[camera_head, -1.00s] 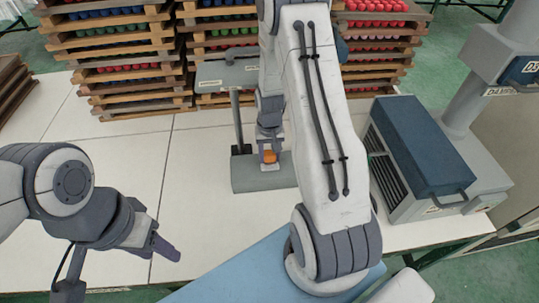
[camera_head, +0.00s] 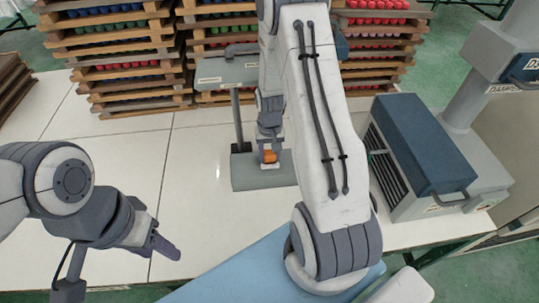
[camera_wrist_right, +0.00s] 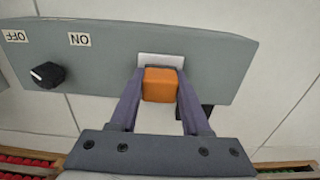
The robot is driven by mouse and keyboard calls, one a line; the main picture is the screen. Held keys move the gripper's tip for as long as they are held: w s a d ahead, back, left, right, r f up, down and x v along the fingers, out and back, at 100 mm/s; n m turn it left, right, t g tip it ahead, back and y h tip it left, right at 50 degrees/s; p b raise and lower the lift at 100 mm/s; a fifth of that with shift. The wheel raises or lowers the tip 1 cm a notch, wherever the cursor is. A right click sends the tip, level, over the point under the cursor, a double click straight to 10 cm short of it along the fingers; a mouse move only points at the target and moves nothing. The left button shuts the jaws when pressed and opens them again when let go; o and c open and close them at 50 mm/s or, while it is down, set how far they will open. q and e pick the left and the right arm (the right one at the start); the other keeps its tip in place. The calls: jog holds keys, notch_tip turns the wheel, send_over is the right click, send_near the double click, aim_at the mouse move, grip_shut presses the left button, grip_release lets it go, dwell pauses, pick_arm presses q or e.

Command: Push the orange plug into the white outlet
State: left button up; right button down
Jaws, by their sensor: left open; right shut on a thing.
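The orange plug (camera_head: 269,156) is between the fingers of my right gripper (camera_head: 269,150), which is shut on it. In the right wrist view the orange plug (camera_wrist_right: 160,86) sits between the two fingers of the right gripper (camera_wrist_right: 160,95). The white outlet (camera_wrist_right: 161,61) shows just beyond the plug on a grey panel, partly covered by it. In the head view only a small pale edge of the outlet (camera_head: 270,166) shows under the plug. I cannot tell how deep the plug sits. My left gripper (camera_head: 165,246) is open and empty, low at the left, away from the panel.
The grey panel (camera_wrist_right: 225,65) carries a black knob (camera_wrist_right: 47,75) with ON and OFF labels. A grey stand (camera_head: 240,130) rises beside the outlet. A blue-topped machine (camera_head: 420,140) stands at the right. Stacked wooden trays (camera_head: 110,60) fill the back. The left tabletop is clear.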

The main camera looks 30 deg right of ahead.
grip_release()
dwell(0.4)
jog(key=shift+r+p, duration=2.6)
jog(key=shift+r, duration=0.4)
